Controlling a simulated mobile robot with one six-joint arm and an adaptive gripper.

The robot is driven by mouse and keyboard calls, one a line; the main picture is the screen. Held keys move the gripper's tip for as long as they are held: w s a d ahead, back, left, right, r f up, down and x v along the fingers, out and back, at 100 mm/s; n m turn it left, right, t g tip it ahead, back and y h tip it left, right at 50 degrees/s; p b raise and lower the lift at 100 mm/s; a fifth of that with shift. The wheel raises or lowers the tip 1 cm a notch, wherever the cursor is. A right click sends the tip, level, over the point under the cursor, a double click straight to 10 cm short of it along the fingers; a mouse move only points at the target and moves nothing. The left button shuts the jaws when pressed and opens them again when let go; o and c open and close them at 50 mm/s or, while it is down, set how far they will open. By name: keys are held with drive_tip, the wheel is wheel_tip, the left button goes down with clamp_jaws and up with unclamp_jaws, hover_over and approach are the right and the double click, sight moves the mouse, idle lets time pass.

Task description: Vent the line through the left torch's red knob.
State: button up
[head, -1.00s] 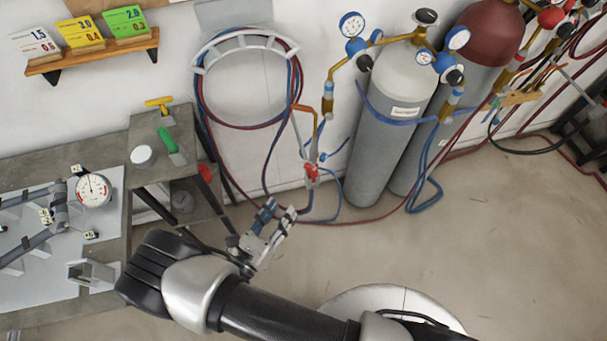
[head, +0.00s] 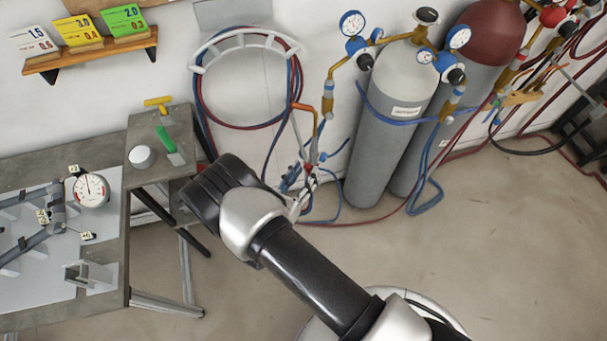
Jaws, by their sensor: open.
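The left torch (head: 313,125) hangs upright by the wall, below and right of the hose coil, with a copper-orange bent neck. A small red knob (head: 308,167) shows low on its body, with a blue knob (head: 337,148) or fitting to its right. My gripper (head: 302,179) is open, its fingertips at the torch's lower body just below the red knob in the picture. My wrist and arm hide part of the gripper. I cannot tell whether the fingers touch the torch or stand around the knob.
Grey cylinder (head: 390,120) and red-topped cylinder (head: 490,40) with gauges stand right of the torch. Red and blue hoses (head: 270,120) hang behind it and run along the floor. A workbench (head: 115,270) is at left.

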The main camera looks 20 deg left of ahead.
clamp_jaws()
idle(0.4)
